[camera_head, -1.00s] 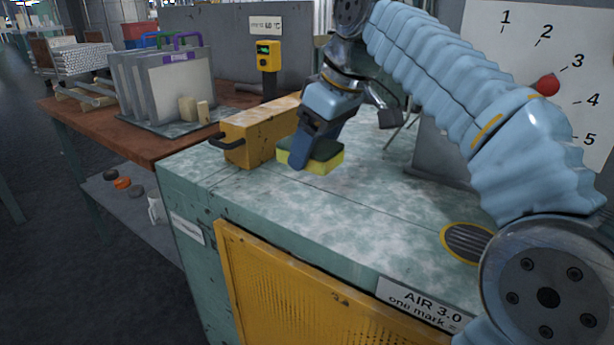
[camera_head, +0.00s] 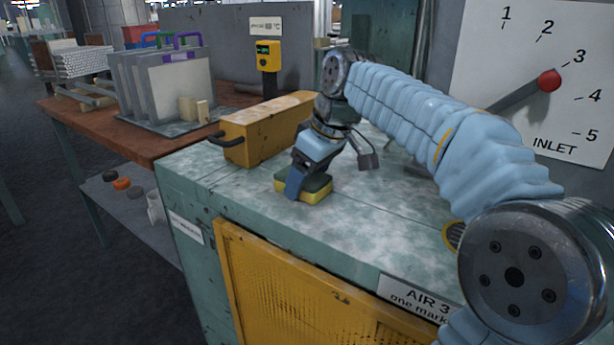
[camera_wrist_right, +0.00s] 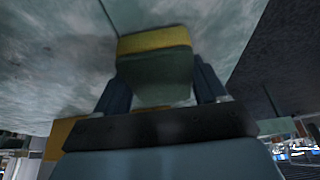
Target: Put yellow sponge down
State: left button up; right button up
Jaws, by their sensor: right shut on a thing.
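The yellow sponge (camera_head: 314,196) has a dark green layer and sits at the surface of the mottled green bench top (camera_head: 350,215), near its front left edge. In the head view I cannot tell whether its underside fully touches the bench. My right gripper (camera_head: 303,188) comes down from above and is shut on it. In the right wrist view the sponge (camera_wrist_right: 155,70) is between the two dark blue fingers, its yellow layer on the far side from the palm. One finger hides part of the sponge in the head view. My left gripper is not in view.
A yellow box with a dark handle (camera_head: 248,140) stands just behind and left of the sponge. A gauge panel with a red knob (camera_head: 549,81) is at the right. A yellow perforated panel (camera_head: 310,290) fronts the bench. Bench top right of the sponge is clear.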

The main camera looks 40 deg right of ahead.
jog(key=shift+f, duration=0.35)
jog(key=o, duration=0.6)
jog(key=shift+s, duration=0.1)
jog(key=shift+c, duration=0.2)
jog(key=o, duration=0.4)
jog(key=shift+f, duration=0.2)
jog(key=shift+r, duration=0.15)
jog(key=p+v, duration=0.2)
jog(key=v, duration=1.1)
jog(key=shift+p, duration=0.35)
jog(key=shift+w, duration=0.25)
